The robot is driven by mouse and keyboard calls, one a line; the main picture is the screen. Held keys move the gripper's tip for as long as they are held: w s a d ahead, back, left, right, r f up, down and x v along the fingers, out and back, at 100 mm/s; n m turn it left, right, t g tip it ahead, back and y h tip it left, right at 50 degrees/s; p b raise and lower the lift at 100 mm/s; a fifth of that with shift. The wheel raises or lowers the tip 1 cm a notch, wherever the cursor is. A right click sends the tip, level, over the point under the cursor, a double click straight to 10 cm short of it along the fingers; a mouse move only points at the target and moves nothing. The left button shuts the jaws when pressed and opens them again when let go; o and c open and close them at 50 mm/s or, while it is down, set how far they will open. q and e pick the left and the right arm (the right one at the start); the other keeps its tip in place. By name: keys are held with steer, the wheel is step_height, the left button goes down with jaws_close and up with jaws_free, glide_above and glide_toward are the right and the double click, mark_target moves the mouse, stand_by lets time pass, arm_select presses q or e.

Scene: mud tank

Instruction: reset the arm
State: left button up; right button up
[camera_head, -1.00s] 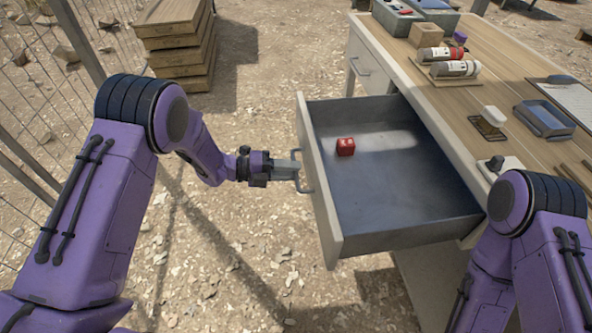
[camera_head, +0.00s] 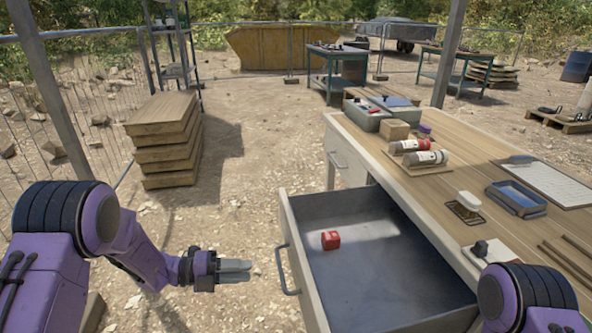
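My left gripper (camera_head: 250,271) is just left of the open drawer (camera_head: 400,317), clear of its grey handle (camera_head: 283,273). Nothing shows between its fingers, but at this angle I cannot tell how far apart they are. A small red block (camera_head: 330,240) lies inside the drawer near its front panel. My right arm shows only as its purple upper part at the lower right. My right gripper is out of the frame.
Stacked wooden boards (camera_head: 163,140) stand at the back left. Gravel ground (camera_head: 240,200) is free between them and the drawer.

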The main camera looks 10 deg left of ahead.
arm_select(q)
steer(key=w+a+f+n+t+y+p, duration=0.1)
steer(key=a+f+n+t+y, duration=0.2)
steer(key=n, duration=0.7)
steer(key=w+a+f+n+t+y, duration=0.15)
steer(key=n+t+y, duration=0.25)
steer(key=n, duration=0.5)
steer(key=s+a+f+n+g+y+p, duration=0.25)
steer(key=s+f+n+y, duration=0.4)
steer(key=s+n, duration=0.4)
steer(key=s+a+f+n+g+y+p, duration=0.1)
steer(key=s+f+n+g+y, duration=0.1)
steer(key=s, duration=1)
steer(key=s+a+f+n+g+y+p, duration=0.1)
steer(key=s+n+g, duration=0.3)
steer(key=s, duration=0.7)
steer(key=f+n+y+p, duration=0.1)
steer(key=n, duration=0.1)
steer(key=shift+s+a+f+n+g, duration=0.25)
steer(key=shift+s+f+n+g, duration=0.1)
steer(key=shift+s, duration=0.05)
steer(key=shift+y, duration=0.25)
